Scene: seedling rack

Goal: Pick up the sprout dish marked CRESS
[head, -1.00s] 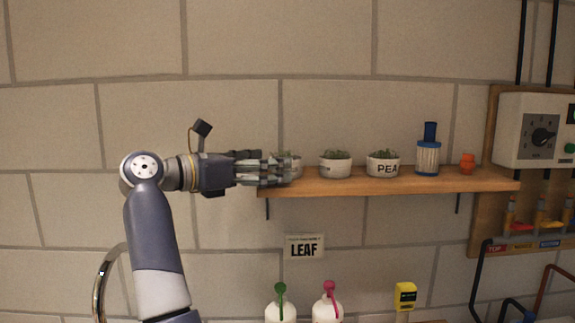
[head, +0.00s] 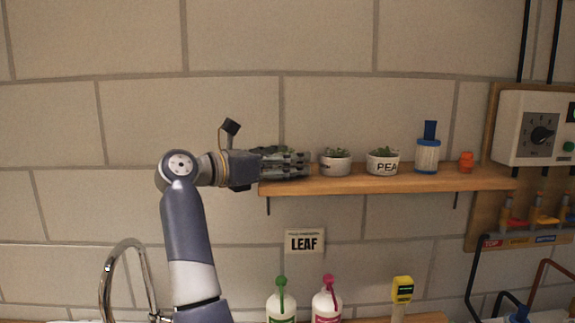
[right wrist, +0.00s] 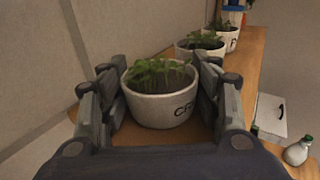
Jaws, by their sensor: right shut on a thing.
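The sprout dish marked with letters starting "CR" (right wrist: 160,108) is a white round pot of green sprouts. In the right wrist view it sits between the two fingers of my right gripper (right wrist: 160,100), which is shut on it. The rest of its label is hidden by the right-hand finger. In the head view my right gripper (head: 300,165) is at the left end of the wooden shelf (head: 430,183), and its fingers hide most of the dish. I cannot tell whether the dish still touches the shelf. My left gripper is not in view.
To the right on the shelf stand another white sprout dish (head: 335,168), a dish marked PEA (head: 383,167), a blue-capped container (head: 428,155) and a small orange object (head: 466,161).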

